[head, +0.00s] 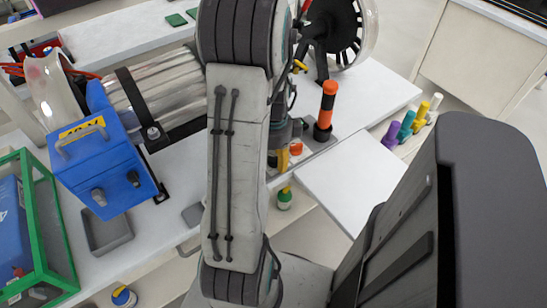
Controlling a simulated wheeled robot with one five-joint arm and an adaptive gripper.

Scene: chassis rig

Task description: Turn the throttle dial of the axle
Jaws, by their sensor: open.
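The axle assembly shows at the top centre-right, with a spoked wheel (345,30) in a clear rim and dark struts below it. A small yellow lever (300,66) sits near the struts. An upright orange and black handle (327,105) stands on the white bench, right of my arm. Red and yellow parts (290,152) show partly beside my arm; I cannot tell whether one is the throttle dial. My arm crosses the middle and hides much of the axle. I cannot make out my gripper's fingers behind it.
A blue box (100,165) and a clear cylinder (165,85) sit on the left bench. A green-framed case (45,235) and grey tray (105,230) are nearby. Several coloured pegs (408,122) stand at right. The white panel (340,180) is bare.

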